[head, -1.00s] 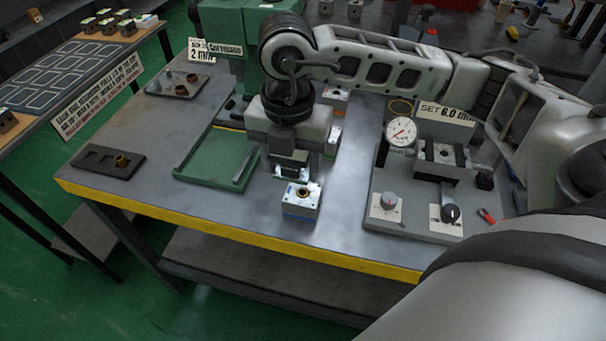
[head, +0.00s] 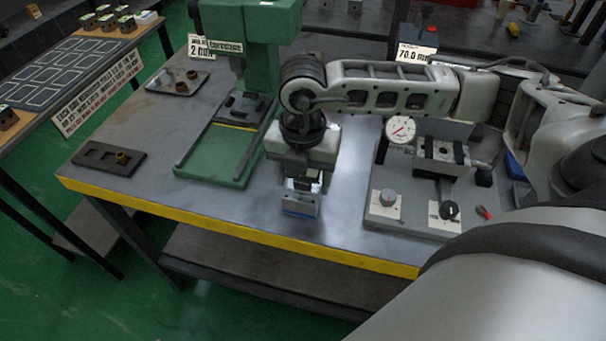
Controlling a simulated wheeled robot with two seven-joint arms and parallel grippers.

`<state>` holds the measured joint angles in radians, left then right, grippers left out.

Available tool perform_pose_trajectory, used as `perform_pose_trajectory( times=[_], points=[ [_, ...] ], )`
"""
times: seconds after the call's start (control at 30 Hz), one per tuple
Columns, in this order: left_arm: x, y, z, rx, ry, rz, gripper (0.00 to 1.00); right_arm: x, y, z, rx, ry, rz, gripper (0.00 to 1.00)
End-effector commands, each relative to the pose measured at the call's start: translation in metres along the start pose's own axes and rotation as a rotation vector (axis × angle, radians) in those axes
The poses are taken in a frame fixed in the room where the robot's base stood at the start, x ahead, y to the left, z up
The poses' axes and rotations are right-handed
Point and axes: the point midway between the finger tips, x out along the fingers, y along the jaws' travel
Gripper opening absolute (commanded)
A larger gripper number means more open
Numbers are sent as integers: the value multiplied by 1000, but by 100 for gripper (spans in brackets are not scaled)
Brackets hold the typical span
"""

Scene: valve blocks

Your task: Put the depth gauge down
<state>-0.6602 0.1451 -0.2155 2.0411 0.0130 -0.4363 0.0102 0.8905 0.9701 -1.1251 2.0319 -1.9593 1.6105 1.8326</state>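My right gripper (head: 303,189) points down just above the small metal valve block (head: 299,208) with a blue lower part, near the table's front edge. The gripper hides the block's top. Something pale and shiny shows between the fingers, but I cannot tell whether it is the depth gauge, or whether the fingers are shut on it. I cannot make out the depth gauge for certain anywhere else. My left gripper is not in view.
A green press (head: 262,45) stands behind. At right is a grey fixture (head: 385,228) with a dial (head: 401,130) and knobs. A small tray (head: 178,83) is at back left. The table (head: 250,206) is clear left of the block.

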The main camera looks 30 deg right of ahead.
Motion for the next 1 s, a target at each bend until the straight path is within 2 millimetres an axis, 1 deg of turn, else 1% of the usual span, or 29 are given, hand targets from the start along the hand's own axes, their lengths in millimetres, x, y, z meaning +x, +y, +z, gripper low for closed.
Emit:
perform_pose_trajectory(
  times=[0.3, 0.4, 0.47, 0.57, 0.8, 0.9, 1.0],
  points=[
    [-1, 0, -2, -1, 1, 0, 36, -1, 0, 0, 0, 0, 0, 78],
    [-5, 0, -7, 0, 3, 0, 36, -7, 0, 0, 0, 0, 0, 78],
    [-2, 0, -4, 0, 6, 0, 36, -11, 1, 0, 0, -1, 3, 78],
    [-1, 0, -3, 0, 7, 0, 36, -28, 1, 1, -1, -3, 5, 78],
    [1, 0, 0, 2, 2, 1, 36, -81, 1, 0, -2, -4, 5, 78],
    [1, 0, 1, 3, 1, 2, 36, -100, 1, 0, -1, -2, 5, 78],
    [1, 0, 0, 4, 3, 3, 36, -113, 1, 0, -1, -1, 4, 78]
  ],
)
